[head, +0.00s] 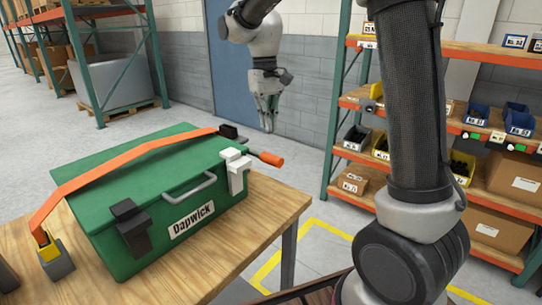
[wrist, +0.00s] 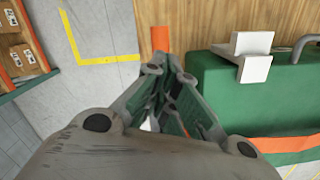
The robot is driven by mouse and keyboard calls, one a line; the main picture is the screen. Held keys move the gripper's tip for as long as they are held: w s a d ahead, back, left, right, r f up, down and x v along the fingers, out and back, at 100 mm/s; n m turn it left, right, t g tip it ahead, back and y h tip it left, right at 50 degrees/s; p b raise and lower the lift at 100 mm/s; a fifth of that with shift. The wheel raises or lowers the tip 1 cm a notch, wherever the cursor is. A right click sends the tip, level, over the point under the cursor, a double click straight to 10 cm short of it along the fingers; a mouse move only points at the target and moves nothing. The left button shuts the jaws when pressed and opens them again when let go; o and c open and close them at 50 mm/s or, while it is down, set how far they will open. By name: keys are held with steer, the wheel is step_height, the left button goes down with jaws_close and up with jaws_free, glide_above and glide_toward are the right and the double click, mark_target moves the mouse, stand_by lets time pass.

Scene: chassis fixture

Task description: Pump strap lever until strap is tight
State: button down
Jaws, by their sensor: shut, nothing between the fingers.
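A green case (head: 170,190) labelled Dapwick lies on a wooden table (head: 262,205). An orange strap (head: 125,165) runs over its lid, from a yellow and grey anchor (head: 52,255) at the left to a dark buckle (head: 230,132) at the back right edge. An orange lever handle (head: 268,158) sticks out to the right past the case. My gripper (head: 268,124) is shut and empty, above the handle in the head view. In the wrist view the handle (wrist: 160,40) shows just beyond the fingertips (wrist: 163,68); I cannot tell whether they touch. The lever's base is hidden.
A white latch (head: 235,170) and a black latch (head: 131,228) are on the case front, with a grey carry handle (head: 190,188) between them. A shelf (head: 480,140) with bins and boxes stands at the right. The floor beside the table is clear, with yellow tape (head: 310,222).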

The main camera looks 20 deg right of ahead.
mark_target(269, 157)
steer(key=shift+s+f, duration=0.2)
steer(key=shift+f, duration=1.55)
steer(key=shift+s+f, duration=0.15)
steer(key=shift+f, duration=1.6)
steer(key=shift+d, duration=0.1)
steer(key=shift+f, duration=2.25)
steer(key=shift+w, duration=0.1)
steer(key=shift+w+a+r, duration=0.15)
steer(key=shift+w+r, duration=0.15)
steer(key=shift+w, duration=0.4)
steer(key=shift+w+a+r, duration=0.15)
steer(key=shift+w+r, duration=0.1)
steer(key=shift+w, duration=0.45)
step_height(269, 157, up, 12)
steer(key=w, duration=0.1)
